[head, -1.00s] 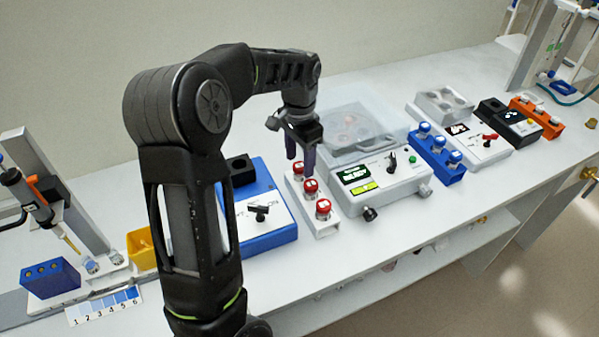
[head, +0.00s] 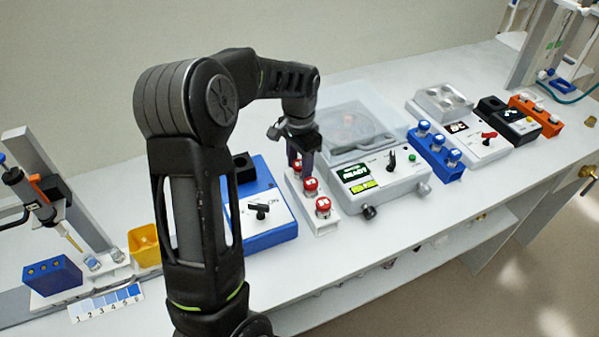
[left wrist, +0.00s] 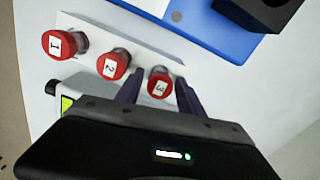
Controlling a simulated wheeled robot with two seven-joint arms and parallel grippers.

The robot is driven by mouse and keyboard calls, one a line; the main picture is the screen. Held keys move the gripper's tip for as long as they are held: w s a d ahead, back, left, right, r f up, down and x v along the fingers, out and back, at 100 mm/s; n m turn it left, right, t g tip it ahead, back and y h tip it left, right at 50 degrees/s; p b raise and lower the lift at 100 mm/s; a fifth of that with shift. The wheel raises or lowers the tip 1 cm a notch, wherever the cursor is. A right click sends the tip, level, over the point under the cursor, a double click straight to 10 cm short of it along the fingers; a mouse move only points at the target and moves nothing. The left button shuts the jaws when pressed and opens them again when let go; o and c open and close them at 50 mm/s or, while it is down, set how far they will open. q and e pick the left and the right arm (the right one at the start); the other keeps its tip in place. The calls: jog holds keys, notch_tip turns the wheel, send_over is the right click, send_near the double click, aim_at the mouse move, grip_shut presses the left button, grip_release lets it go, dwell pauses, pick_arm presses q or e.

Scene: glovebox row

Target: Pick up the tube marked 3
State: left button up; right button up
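The tube marked 3 has a red cap with a white label, seen in the left wrist view (left wrist: 158,84). It stands at the far end of a white rack (head: 325,227). Tube 2 (left wrist: 113,65) and tube 1 (left wrist: 60,45), also red-capped, stand in the same rack. My left gripper (left wrist: 158,80) is open, with one finger on each side of tube 3's cap. In the head view my left gripper (head: 300,168) points down over the far end of the rack and partly hides tube 3. Contact cannot be told. My right gripper is not in view.
A blue device with a black knob (head: 262,211) stands left of the rack. A white device with a clear lid and a READY display (head: 385,185) stands close on its right. A blue rack of tubes (head: 436,157) is further right. Bare bench lies in front.

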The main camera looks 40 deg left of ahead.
pick_arm(q)
grip_shut()
jog(key=shift+r, duration=0.1)
dwell(0.4)
notch_tip(320, 180, up, 10)
jog(key=shift+f+b, duration=0.1)
jog(key=shift+b, duration=0.7)
